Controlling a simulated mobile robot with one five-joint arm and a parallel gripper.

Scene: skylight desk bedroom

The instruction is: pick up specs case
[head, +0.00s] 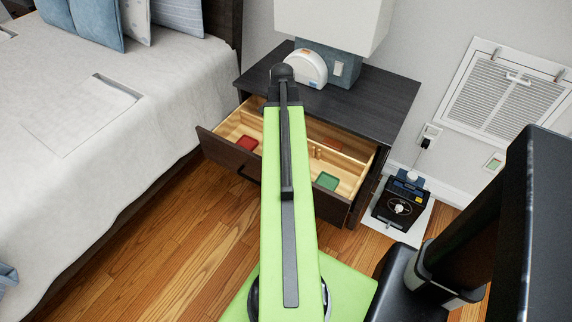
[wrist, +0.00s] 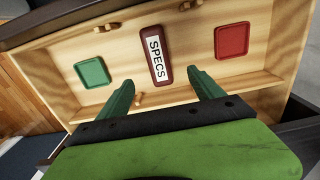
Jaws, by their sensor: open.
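The specs case (wrist: 159,61) is a dark red, narrow case with a white label reading SPECS. In the wrist view it lies in the open wooden drawer (wrist: 270,78), between a green square and a red square. My gripper (wrist: 164,90) is open, its two green fingers pointing into the drawer, with the case ahead of and between the fingertips. I cannot tell whether the fingers touch it; nothing is between them at the tips except the case's near end. In the head view my arm hides the case, and the drawer (head: 201,134) shows on both sides of it.
A green square (wrist: 93,73) and a red square (wrist: 232,41) flank the case. Low wooden dividers and pegs stand in the drawer. The dark nightstand (head: 385,98) above holds a lamp (head: 335,25) and a white rounded device (head: 306,68). The bed (head: 60,150) is left.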

